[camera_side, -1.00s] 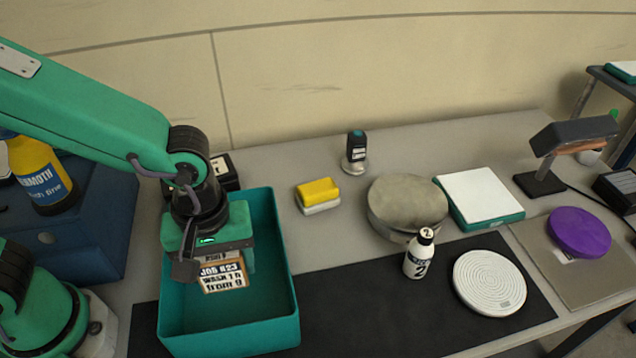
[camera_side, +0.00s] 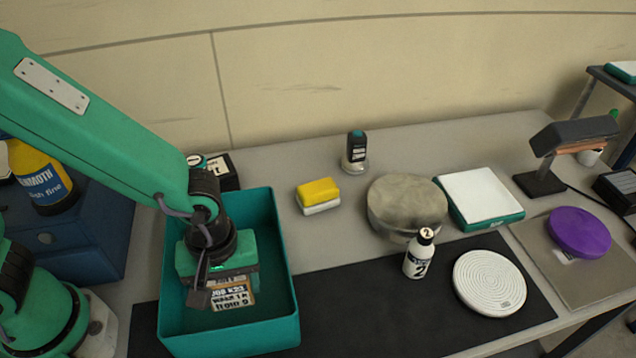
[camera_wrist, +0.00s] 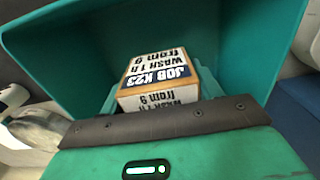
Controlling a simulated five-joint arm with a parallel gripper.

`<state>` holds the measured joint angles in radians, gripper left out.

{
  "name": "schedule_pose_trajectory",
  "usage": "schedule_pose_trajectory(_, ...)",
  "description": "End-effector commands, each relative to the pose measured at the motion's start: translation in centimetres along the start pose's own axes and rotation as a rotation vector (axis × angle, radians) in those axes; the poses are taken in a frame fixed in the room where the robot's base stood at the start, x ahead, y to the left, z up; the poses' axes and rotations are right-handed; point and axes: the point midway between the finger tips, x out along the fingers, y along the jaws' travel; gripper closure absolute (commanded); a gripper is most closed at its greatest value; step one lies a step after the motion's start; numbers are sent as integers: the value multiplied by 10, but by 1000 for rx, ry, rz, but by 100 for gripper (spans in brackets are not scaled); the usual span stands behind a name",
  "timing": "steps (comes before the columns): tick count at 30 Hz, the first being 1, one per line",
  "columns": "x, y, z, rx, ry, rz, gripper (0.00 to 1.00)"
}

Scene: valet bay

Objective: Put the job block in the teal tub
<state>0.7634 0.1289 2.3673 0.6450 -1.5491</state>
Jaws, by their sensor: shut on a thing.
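The job block (camera_side: 232,293), a wooden block with printed labels, is between the fingers of my gripper (camera_side: 226,290). My gripper is shut on it, inside the walls of the teal tub (camera_side: 270,335). In the wrist view the block (camera_wrist: 158,77) shows its "JOB K23" label just beyond the gripper's edge, with the tub's walls (camera_wrist: 90,45) around it. The fingertips are mostly hidden. I cannot tell whether the block touches the tub's floor.
A black mat (camera_side: 370,300) lies right of the tub, with a white bottle (camera_side: 419,253) and a white ribbed disc (camera_side: 489,283). A yellow-and-white sponge (camera_side: 318,196) and a grey round pad (camera_side: 405,203) stand behind. A yellow bottle (camera_side: 42,178) stands at left.

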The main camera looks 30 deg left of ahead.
Motion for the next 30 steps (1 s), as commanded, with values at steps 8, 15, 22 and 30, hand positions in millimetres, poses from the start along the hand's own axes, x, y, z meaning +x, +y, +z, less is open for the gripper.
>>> schedule_pose_trajectory(8,21,-1,0,0,0,-4,62)
schedule_pose_trajectory(15,39,0,0,0,0,-2,62)
schedule_pose_trajectory(22,41,0,0,0,0,0,62)
schedule_pose_trajectory(30,44,0,0,0,0,-1,62)
